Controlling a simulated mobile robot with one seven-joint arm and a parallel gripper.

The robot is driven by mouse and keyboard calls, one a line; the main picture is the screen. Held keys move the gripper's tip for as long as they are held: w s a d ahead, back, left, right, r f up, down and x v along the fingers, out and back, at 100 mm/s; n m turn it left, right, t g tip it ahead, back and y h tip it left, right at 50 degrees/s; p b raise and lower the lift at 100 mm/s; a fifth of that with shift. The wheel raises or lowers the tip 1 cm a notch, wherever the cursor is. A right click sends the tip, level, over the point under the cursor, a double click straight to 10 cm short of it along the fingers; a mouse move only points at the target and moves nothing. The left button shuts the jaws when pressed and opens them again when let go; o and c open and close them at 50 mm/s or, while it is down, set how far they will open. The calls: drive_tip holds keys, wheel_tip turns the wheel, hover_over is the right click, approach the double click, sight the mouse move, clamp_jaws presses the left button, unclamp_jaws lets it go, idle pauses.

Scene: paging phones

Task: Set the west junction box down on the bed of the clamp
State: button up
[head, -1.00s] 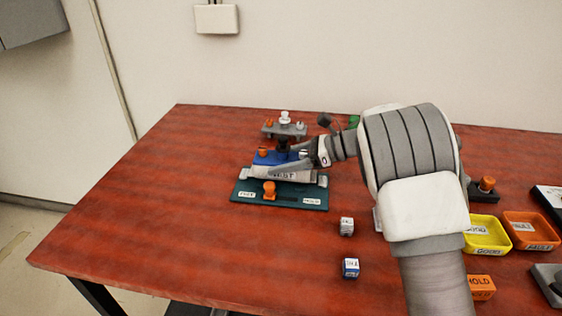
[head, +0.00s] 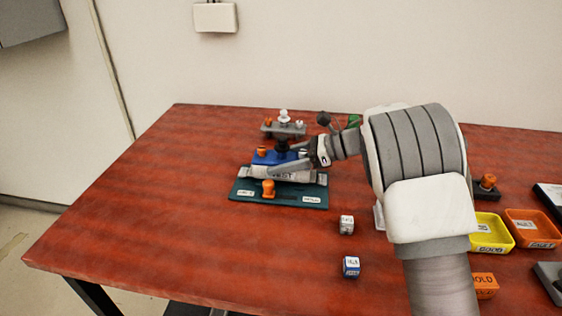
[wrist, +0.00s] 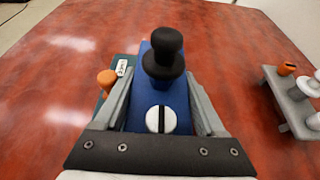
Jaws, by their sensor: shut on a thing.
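The west junction box (head: 262,159) is blue with a pale front that seems to read "WEST". In the wrist view the blue box (wrist: 146,102) shows a black knob and a white slotted screw on top. My gripper (wrist: 160,105) is shut on the box, one finger along each side; it also shows in the head view (head: 288,163). The clamp (head: 237,193) has a teal base with two labels, an orange knob in front and pale end pieces. The box is over the clamp's bed, roughly level. I cannot tell whether it touches the bed.
A grey stand (head: 272,130) with orange and white knobs is just behind the clamp. Two small labelled cubes, one grey (head: 346,225) and one blue (head: 351,267), lie in front right. Yellow (head: 494,245) and orange (head: 545,243) trays are at right. The table's left side is clear.

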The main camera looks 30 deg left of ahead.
sight(286, 144)
drive_tip(key=shift+f+b, duration=0.6)
drive_tip(key=shift+b, duration=0.8)
idle(1.0)
idle(0.4)
drive_tip(key=o, duration=1.5)
drive_tip(key=shift+o, duration=0.2)
drive_tip(key=shift+f, duration=0.1)
drive_tip(key=shift+r+p, duration=1.2)
drive_tip(key=shift+r, duration=1.7)
